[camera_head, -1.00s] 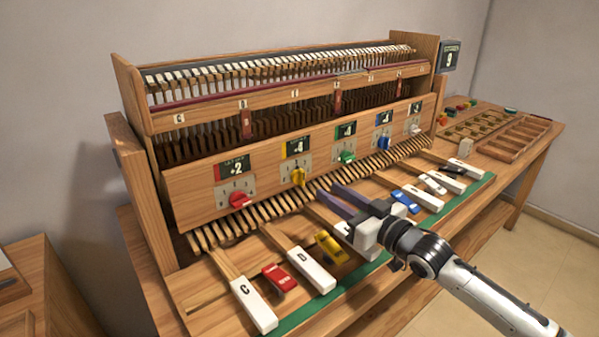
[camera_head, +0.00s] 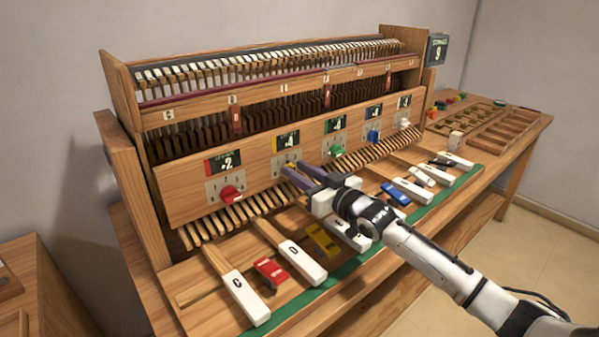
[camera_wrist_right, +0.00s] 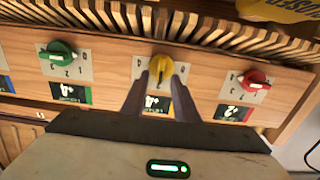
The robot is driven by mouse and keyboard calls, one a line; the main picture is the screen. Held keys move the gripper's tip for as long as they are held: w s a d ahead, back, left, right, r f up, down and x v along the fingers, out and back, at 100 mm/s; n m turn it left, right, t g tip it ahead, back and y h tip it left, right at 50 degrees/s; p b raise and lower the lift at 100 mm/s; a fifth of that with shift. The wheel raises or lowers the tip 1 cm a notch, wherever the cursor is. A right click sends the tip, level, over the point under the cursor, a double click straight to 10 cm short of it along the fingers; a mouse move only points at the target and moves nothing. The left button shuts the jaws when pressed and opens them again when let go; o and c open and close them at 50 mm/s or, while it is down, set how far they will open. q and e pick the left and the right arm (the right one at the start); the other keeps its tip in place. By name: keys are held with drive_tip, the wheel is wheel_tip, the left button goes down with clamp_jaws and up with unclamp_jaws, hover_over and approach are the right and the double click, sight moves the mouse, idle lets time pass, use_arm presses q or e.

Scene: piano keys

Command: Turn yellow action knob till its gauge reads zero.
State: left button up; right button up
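The yellow knob (camera_wrist_right: 158,72) sits on a pale dial plate in the wooden panel. In the right wrist view it shows between the tips of my right gripper (camera_wrist_right: 161,82), one finger on each side. The fingers are apart; I cannot tell whether they touch the knob. In the head view my right gripper (camera_head: 296,176) reaches up to the panel and mostly hides the knob. Its gauge (camera_head: 287,140), a dark display with a yellow edge, shows a 4; the sign is too small to be sure of. My left gripper is not in view.
The red knob (camera_head: 230,194) and green knob (camera_head: 337,150) flank it on the same panel. Blue (camera_head: 373,135) and white (camera_head: 404,123) knobs are farther right.

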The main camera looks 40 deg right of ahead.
clamp_jaws()
drive_tip(key=shift+n, duration=0.3)
drive_tip(key=n, duration=0.5)
drive_tip(key=a+f+n+p, duration=0.1)
drive_tip(key=n, duration=1.1)
drive_tip(key=shift+s+a+f+p, duration=0.1)
drive_tip(key=shift+a+f+p, duration=0.2)
drive_tip(key=shift+p, duration=0.05)
drive_tip(key=shift+n, duration=0.3)
